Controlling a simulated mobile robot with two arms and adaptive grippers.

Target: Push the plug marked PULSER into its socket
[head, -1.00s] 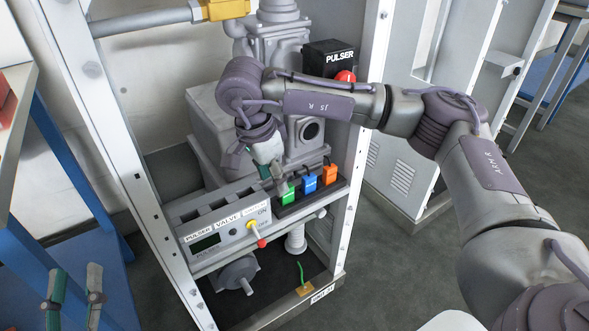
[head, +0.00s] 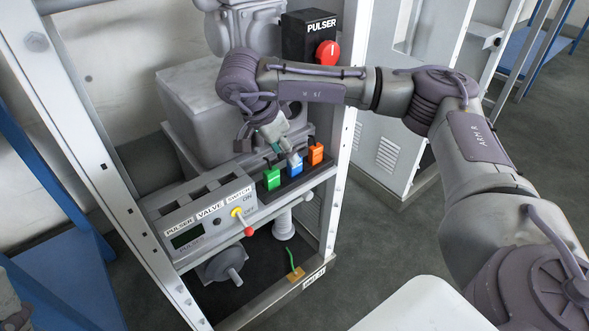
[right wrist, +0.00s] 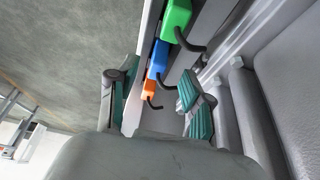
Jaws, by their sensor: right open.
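Three plugs, green (head: 272,179), blue (head: 295,168) and orange (head: 316,154), sit in a row on a dark strip at the right of the panel. I cannot read their marks. The panel's label PULSER (head: 180,227) is at its left end, with dark sockets (head: 199,193) behind the labels. My right gripper (head: 284,157) is open just above and behind the blue plug. In the right wrist view, the orange plug (right wrist: 149,90) shows between its spread fingers (right wrist: 152,80), with the blue plug (right wrist: 159,58) just beyond. Only a piece of my left arm or gripper shows at the lower left corner.
A black box marked PULSER with a red knob (head: 327,53) stands behind. A yellow and red switch lever (head: 243,222) is on the panel's front. White frame posts (head: 345,130) flank the panel. A green wire (head: 290,258) stands at the frame's floor.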

